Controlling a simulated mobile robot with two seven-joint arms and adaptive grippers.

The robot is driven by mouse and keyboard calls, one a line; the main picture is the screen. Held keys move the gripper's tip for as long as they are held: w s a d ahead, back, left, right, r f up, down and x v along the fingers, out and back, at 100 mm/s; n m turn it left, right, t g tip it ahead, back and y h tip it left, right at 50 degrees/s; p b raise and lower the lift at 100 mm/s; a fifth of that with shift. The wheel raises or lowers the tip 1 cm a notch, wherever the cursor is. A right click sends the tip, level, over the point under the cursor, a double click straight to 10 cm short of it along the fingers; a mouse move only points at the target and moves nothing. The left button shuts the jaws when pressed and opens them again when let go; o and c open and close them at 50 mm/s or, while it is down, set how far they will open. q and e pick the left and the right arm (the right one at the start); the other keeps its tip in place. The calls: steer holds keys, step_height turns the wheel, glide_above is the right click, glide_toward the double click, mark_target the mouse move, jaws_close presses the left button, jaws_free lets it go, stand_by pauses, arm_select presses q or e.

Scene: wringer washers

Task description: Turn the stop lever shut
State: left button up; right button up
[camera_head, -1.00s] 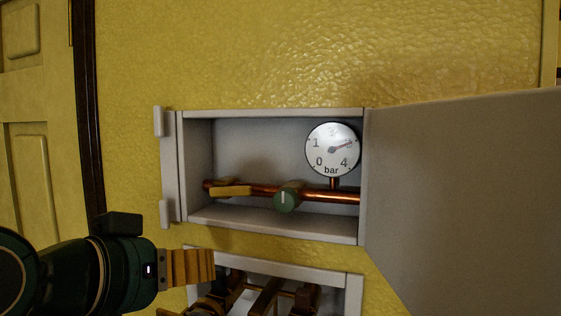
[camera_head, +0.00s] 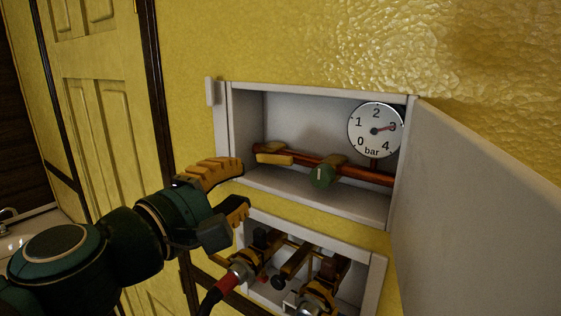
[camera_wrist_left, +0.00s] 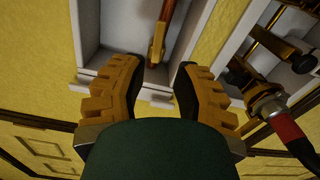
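The stop lever (camera_head: 273,153) is a brass-yellow handle at the left end of a copper pipe (camera_head: 340,167) inside the upper grey wall box (camera_head: 300,180). It lies roughly along the pipe. In the left wrist view the lever (camera_wrist_left: 157,45) shows ahead, between the two fingers in the picture. My left gripper (camera_head: 242,186) is open and empty, at the box's lower left, in front of its opening. In the left wrist view the gripper (camera_wrist_left: 158,76) has its ribbed yellow fingers wide apart, and I see no contact with the lever. My right gripper is out of view.
The box door (camera_head: 480,200) stands open at right. A lower box (camera_head: 376,270) holds taps and a red-collared hose (camera_head: 227,283).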

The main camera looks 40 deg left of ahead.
mark_target(281, 161)
arm_select(q)
steer(key=w+b, duration=0.1)
steer(key=w, duration=0.2)
steer(key=w+b, duration=0.1)
steer(key=w, duration=0.2)
steer(key=w+a+b, duration=0.1)
steer(key=w+b, duration=0.1)
steer(key=w, duration=0.1)
steer(key=shift+w+f, duration=0.1)
steer(key=shift+f, duration=0.1)
steer(key=shift+w+r+b, duration=0.25)
steer(key=shift+w+b, duration=0.2)
steer(key=shift+w, duration=0.25)
jaws_close()
